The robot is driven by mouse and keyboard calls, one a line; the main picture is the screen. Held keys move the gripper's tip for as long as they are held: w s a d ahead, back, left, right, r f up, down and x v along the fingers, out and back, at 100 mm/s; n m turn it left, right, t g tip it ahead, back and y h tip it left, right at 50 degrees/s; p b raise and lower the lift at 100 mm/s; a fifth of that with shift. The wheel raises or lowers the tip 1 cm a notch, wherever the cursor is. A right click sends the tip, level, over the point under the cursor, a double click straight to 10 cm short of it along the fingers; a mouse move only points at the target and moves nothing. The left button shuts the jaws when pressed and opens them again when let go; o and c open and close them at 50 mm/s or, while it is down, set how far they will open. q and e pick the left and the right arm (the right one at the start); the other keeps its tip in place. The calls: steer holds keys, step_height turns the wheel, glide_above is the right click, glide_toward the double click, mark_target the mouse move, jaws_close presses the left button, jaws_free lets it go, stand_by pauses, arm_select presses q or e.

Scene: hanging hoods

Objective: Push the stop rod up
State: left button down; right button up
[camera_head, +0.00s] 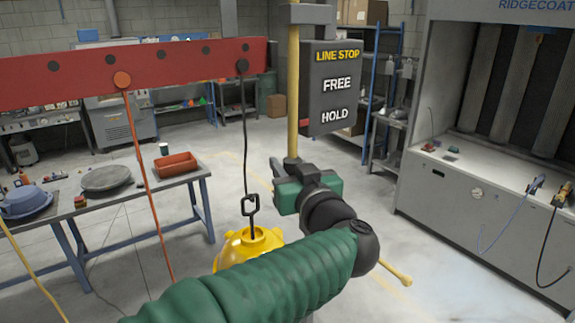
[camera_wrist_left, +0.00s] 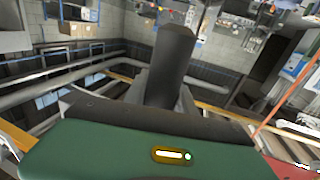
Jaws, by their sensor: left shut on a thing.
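The stop rod (camera_head: 293,95) is a yellow upright rod that runs through a grey bracket at the top of the head view. Its lower end meets a dark grip. My left gripper (camera_head: 286,166), with a green body, is shut on this dark lower part. In the left wrist view a dark cylinder (camera_wrist_left: 174,65) stands up between the fingers. Beside the rod hangs a dark sign (camera_head: 336,88) reading LINE STOP, FREE and HOLD. A small red mark (camera_head: 305,123) sits at its left edge, level with HOLD. My right gripper is not in view.
A red beam (camera_head: 180,68) crosses the upper left, with an orange line and a black hook line. A yellow hood (camera_head: 246,247) hangs from the hook, partly behind my arm. A workbench (camera_head: 120,195) stands left and a grey booth (camera_head: 480,205) right.

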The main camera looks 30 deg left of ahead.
arm_select(q)
steer(key=shift+r, duration=0.15)
step_height(320, 180, up, 3)
steer(key=p, duration=0.3)
steer(key=c, duration=1.3)
jaws_free()
steer(key=shift+c, duration=0.2)
steer(key=shift+o, duration=1.3)
steer(key=shift+w, duration=0.1)
steer(key=shift+o, duration=0.2)
steer(key=shift+w, duration=0.15)
